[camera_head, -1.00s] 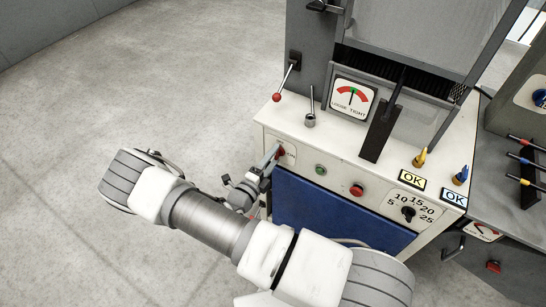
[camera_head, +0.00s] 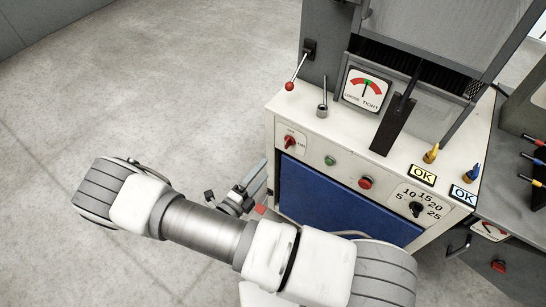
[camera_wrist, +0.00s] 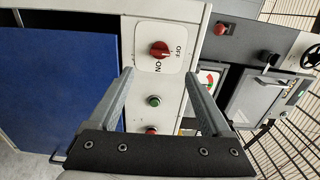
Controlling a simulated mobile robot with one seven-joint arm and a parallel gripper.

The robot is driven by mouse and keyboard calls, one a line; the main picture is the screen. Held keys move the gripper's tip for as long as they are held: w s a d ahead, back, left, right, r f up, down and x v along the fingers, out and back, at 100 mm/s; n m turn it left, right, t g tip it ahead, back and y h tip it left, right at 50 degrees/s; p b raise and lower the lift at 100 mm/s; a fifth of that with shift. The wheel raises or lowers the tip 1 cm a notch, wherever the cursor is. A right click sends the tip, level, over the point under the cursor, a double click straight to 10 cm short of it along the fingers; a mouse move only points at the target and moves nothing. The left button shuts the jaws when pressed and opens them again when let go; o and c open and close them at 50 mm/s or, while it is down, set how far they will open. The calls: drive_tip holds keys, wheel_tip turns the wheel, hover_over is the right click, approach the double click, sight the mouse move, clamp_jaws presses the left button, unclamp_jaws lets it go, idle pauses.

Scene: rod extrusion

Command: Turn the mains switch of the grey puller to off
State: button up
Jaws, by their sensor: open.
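The grey puller (camera_head: 275,112) is a machine with a cream front panel and a blue door. Its mains switch (camera_head: 290,142) is a red rotary knob on a white plate marked OFF and ON, at the panel's left end. In the wrist view the switch (camera_wrist: 159,50) is unobstructed, beyond the fingertips, and its handle looks lined up with OFF. My gripper (camera_head: 258,182) is open and empty, apart from the panel, below and left of the switch. Its two fingers (camera_wrist: 158,78) show on either side of the green button in the wrist view.
Right of the switch are a green button (camera_head: 330,160), a red button (camera_head: 365,182) and a numbered dial (camera_head: 416,209). A red-balled lever (camera_head: 290,86) stands above. The floor (camera_head: 150,90) at left is clear.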

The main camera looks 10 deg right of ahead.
drive_tip(key=v, duration=0.5)
drive_tip(key=shift+s+a, duration=0.2)
drive_tip(key=shift+a, duration=0.05)
drive_tip(key=s+d+r+m+g+y+p, duration=0.1)
drive_tip(key=d+r+m+g, duration=0.25)
drive_tip(key=r+m, duration=0.4)
drive_tip(key=d+r+m+g+y+p, duration=0.1)
drive_tip(key=d+r+m+g, duration=0.1)
drive_tip(key=r+m+g, duration=0.45)
drive_tip(key=s+d+r+m+g+y+p, duration=0.1)
drive_tip(key=d+r+m+g, duration=0.2)
drive_tip(key=r+m, duration=0.55)
drive_tip(key=s+d+r+m+t+y+p, duration=0.2)
drive_tip(key=s+r+m+t+y, duration=0.1)
drive_tip(key=r+m, duration=0.7)
drive_tip(key=s+d+r+m+t+y+p, duration=0.2)
drive_tip(key=s+r+m+y, duration=0.4)
drive_tip(key=r+m, duration=0.5)
drive_tip(key=shift+m+t+y, duration=0.4)
drive_tip(key=shift+m, duration=0.45)
drive_tip(key=shift+s, duration=0.15)
